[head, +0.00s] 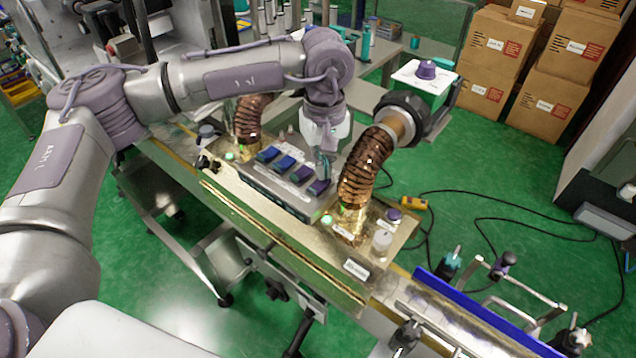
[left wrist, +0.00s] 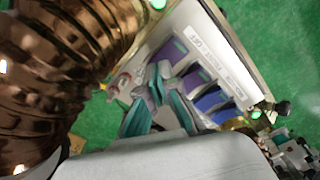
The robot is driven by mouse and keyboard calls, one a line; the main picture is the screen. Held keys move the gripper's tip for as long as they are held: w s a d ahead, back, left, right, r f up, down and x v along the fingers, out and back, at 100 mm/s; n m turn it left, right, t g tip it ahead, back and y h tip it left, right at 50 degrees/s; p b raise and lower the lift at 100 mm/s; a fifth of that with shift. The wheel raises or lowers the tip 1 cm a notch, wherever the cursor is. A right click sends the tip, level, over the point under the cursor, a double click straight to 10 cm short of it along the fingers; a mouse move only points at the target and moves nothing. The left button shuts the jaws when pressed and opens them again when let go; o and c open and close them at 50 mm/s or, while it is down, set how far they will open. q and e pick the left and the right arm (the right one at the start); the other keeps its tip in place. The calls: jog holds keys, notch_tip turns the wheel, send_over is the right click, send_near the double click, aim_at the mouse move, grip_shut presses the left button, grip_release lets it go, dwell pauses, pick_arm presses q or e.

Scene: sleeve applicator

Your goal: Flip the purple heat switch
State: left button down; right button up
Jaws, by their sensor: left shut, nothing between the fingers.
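A grey switch box (head: 262,186) stands on the machine, with a row of rocker switches on its sloped top. Two are blue (head: 285,163) and two look purple, one inner (head: 302,174) and one at the right end (head: 318,187). I cannot tell from their labels which is the heat switch. My left gripper (head: 325,168) points down over the right end of the row, shut and empty. In the left wrist view its teal fingers (left wrist: 160,88) lie over the panel near the purple switches (left wrist: 171,50). Contact cannot be told. My right gripper is out of view.
A purple knob (head: 394,214) sits on the machine's right. Cardboard boxes (head: 540,60) are stacked at the back right.

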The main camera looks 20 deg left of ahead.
pick_arm(q)
jog(key=shift+f+b, duration=0.45)
jog(key=shift+f, duration=0.1)
jog(key=shift+r+p, duration=1.5)
jog(key=shift+r, duration=2.05)
